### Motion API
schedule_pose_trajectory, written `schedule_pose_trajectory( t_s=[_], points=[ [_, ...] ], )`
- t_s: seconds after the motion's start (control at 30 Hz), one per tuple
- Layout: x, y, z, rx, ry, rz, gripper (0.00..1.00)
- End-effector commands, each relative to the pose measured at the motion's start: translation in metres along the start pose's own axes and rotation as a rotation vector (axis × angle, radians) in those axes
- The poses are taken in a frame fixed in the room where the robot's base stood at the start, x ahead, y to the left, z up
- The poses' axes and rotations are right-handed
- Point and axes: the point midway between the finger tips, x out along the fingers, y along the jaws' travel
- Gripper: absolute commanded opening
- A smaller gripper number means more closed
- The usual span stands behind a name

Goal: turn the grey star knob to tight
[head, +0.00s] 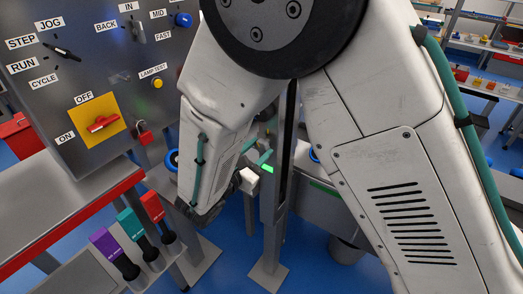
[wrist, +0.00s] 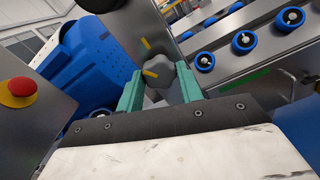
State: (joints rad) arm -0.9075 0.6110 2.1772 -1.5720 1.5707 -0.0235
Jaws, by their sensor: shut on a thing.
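The grey star knob (wrist: 177,82) shows in the wrist view, mounted on a grey upright post (wrist: 150,22). My gripper (wrist: 160,92) has its two green fingers on either side of the knob and is shut on it. A yellow mark (wrist: 150,73) lies at the knob's left edge, and another yellow mark (wrist: 145,43) is on the post above it. The two marks look apart. In the head view my arm hides the knob, and only a little of the gripper's green shows beside the post. No tight label is readable.
A control panel (head: 70,85) with switches stands at the left of the head view. Purple, teal and red handled tools (head: 113,255) stand below it. The wrist view shows a blue tub (wrist: 95,65), a red stop button (wrist: 20,88) and a rail with blue wheels (wrist: 243,42).

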Motion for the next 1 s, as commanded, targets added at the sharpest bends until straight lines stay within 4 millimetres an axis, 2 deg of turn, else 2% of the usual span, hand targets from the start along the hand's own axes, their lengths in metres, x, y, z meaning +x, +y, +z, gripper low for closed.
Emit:
schedule_pose_trajectory(
  t_s=[0.5, 0.73, 1.0],
  points=[
    [-0.0001, -0.0007, 0.0005, 0.441, -0.001, -0.001, 0.14],
    [0.0000, -0.0009, 0.0005, 0.559, -0.002, -0.002, 0.14],
    [0.0001, -0.0012, 0.0004, 0.619, -0.002, -0.002, 0.14]
  ],
)
